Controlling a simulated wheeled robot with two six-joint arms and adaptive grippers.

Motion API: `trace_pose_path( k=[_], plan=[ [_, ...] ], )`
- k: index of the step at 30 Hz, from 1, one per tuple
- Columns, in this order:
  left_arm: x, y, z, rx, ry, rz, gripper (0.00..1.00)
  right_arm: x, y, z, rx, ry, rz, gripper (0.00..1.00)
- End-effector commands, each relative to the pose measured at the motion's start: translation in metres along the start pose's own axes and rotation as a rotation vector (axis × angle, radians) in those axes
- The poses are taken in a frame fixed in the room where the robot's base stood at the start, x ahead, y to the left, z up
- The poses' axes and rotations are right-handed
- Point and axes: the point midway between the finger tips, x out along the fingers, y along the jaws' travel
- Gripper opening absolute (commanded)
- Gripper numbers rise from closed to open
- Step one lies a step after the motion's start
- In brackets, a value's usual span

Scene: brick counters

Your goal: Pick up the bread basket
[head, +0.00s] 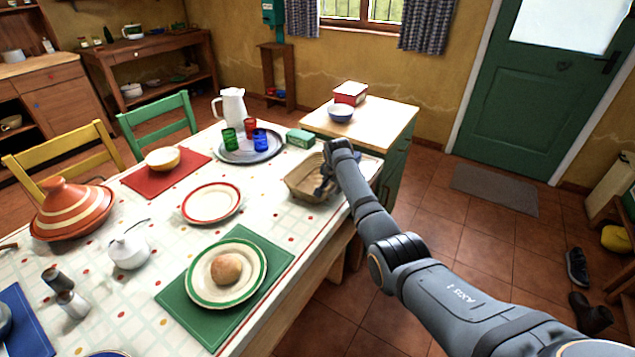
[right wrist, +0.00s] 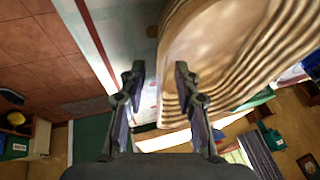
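The bread basket (head: 308,186) is a tan, ribbed, open basket on the table's right side in the head view. Its ribbed wall (right wrist: 240,55) fills the upper right of the right wrist view. My right gripper (head: 324,186) is at the basket's right part in the head view, partly hidden by my own arm. In the wrist view its fingers (right wrist: 160,76) are apart, one over the tablecloth and one overlapping the basket's edge. I cannot tell whether they touch it. My left gripper is not in view.
A tray (head: 273,155) with coloured glasses and a white jug (head: 231,106) stands behind the basket, beside a small green box (head: 300,138). A red-rimmed plate (head: 188,213) lies to its left. A green placemat (head: 272,262) with a plate and roll lies nearer.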

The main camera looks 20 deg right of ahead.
Motion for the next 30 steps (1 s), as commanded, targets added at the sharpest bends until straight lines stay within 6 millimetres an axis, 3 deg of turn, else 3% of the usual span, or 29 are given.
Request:
trace_pose_path(
  k=[4,11,25,30],
  plan=[
    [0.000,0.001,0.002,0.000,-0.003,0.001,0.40,-0.001,0.000,0.000,0.000,0.001,0.000,0.32],
    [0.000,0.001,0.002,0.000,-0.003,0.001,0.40,-0.001,0.000,0.000,0.000,0.000,0.000,0.01],
    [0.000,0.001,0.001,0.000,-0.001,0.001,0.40,-0.002,-0.001,-0.001,0.000,0.002,-0.001,0.00],
    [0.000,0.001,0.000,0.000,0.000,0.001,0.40,-0.013,-0.005,-0.006,0.001,0.003,-0.003,0.00]
  ],
)
